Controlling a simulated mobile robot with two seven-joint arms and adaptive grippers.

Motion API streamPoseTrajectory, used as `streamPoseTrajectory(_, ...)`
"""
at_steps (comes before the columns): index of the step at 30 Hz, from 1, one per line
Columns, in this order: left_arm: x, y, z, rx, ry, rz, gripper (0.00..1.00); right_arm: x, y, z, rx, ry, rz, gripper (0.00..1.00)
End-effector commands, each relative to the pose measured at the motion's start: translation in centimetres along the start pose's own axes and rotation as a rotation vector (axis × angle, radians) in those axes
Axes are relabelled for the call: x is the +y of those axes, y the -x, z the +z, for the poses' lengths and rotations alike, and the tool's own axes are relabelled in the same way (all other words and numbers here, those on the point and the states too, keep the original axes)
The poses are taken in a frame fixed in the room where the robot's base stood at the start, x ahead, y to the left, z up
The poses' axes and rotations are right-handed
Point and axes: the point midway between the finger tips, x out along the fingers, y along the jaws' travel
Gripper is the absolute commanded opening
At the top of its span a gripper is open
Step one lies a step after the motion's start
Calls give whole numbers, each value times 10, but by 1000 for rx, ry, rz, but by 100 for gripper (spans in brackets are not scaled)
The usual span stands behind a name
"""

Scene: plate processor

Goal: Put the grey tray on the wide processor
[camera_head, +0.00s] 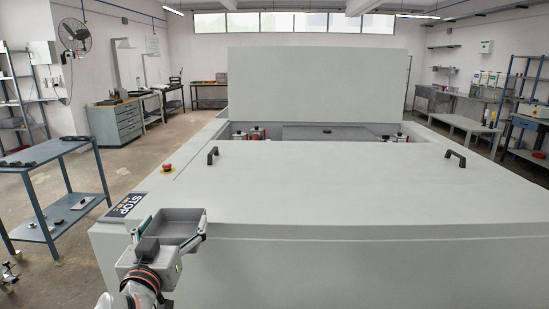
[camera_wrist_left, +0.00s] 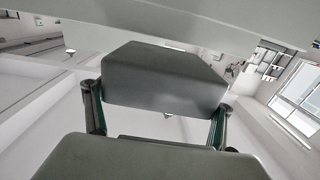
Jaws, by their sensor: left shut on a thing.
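The grey tray (camera_head: 183,213) is a shallow open box at the near left corner of the wide processor (camera_head: 350,195). My left gripper (camera_head: 166,240) is shut on the grey tray, with its fingers along the tray's sides. In the left wrist view the fingers of my left gripper (camera_wrist_left: 158,117) show on both sides of a dark grey block. Whether the tray touches the processor cannot be told. The processor is a large pale machine with a broad flat top and a raised panel behind. My right gripper is not in view.
Two black handles (camera_head: 212,155) (camera_head: 455,158) stand on the processor's top. A red button (camera_head: 168,168) and a STOP label (camera_head: 126,206) are at its left edge. An open recess (camera_head: 330,132) lies behind the top. A blue trolley (camera_head: 45,152) stands at the left.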

Motion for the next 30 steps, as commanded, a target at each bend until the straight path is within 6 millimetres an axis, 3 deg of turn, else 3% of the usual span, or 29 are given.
streamPoseTrajectory(1, -2, 10, 16, -8, -1, -1, 57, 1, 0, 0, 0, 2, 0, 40)
streamPoseTrajectory(6, -9, 41, 53, -9, -1, -7, 57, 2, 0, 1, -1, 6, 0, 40)
streamPoseTrajectory(15, -17, 102, 107, -8, -2, 0, 57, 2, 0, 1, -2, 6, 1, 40)
streamPoseTrajectory(22, -19, 139, 129, -4, -1, 14, 57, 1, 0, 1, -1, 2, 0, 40)
streamPoseTrajectory(30, -18, 151, 134, 4, -4, 27, 57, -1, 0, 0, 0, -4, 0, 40)
